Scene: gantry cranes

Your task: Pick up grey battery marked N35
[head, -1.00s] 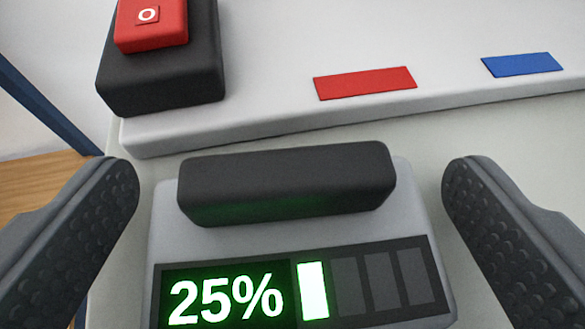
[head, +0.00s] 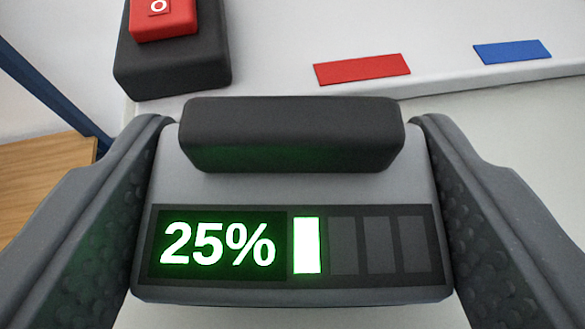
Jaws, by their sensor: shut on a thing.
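A grey battery (head: 190,178) sits between the two fingers of my gripper (head: 292,200) in the head view. It has a black bar-shaped handle (head: 292,135) on top and a lit green display (head: 217,244) reading 25%, with one of its bar segments lit. Both fingers press against the battery's left and right sides, so my gripper is shut on it. No N35 marking shows on the faces in view. The battery's underside is hidden, so I cannot tell whether it touches the surface below.
A black block with a red button (head: 163,18) marked O stands at the upper left on a raised white ledge. A red patch (head: 361,69) and a blue patch (head: 512,51) lie on the ledge. A blue post (head: 50,95) and wooden floor (head: 45,175) show at the left.

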